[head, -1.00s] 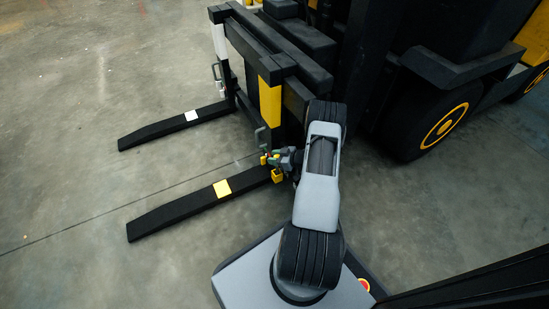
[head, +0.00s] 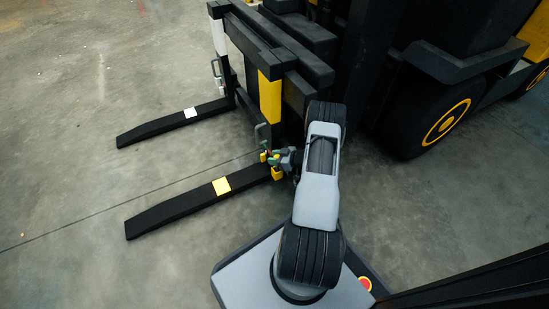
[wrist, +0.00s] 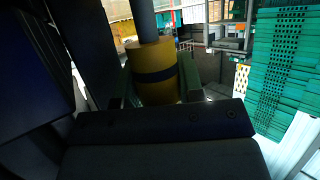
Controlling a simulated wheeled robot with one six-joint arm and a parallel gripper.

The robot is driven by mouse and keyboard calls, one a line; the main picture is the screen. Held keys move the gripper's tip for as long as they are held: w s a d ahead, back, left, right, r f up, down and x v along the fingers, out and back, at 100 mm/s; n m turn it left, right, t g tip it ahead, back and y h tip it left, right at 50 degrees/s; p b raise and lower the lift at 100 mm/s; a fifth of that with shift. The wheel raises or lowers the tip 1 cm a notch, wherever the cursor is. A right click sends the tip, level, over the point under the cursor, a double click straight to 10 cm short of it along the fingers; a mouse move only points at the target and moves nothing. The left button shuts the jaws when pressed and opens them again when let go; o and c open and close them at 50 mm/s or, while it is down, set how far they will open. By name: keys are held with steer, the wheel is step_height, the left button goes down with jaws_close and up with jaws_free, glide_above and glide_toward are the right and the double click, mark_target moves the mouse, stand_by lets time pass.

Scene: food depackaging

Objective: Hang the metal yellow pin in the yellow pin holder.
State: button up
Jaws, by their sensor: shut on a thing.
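The metal yellow pin shows in the wrist view as a yellow cylinder (wrist: 153,60) with a dark band and a dark rod rising from its top. My gripper (wrist: 158,80) is shut on it, with one finger on each side. In the head view my gripper (head: 271,157) is small and stands beside the near fork's base, with a bit of yellow at its tip. A small yellow block (head: 278,173), which looks like the yellow pin holder, sits just below it at the fork's inner end. I cannot tell whether pin and holder touch.
The near black fork (head: 180,207) carries a yellow patch, and the far fork (head: 165,124) a white one. A yellow-marked upright (head: 270,97) and a grey handle (head: 260,134) stand close to my gripper. The forklift wheel (head: 440,122) is at right. Floor at left is clear.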

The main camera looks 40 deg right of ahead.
steer(key=shift+f, duration=0.3)
steer(key=o, duration=1.1)
steer(key=shift+c, duration=0.2)
steer(key=p+v, duration=0.5)
steer(key=v, duration=0.8)
steer(key=shift+s+d, duration=0.15)
steer(key=shift+s, duration=0.2)
steer(key=shift+r, duration=0.3)
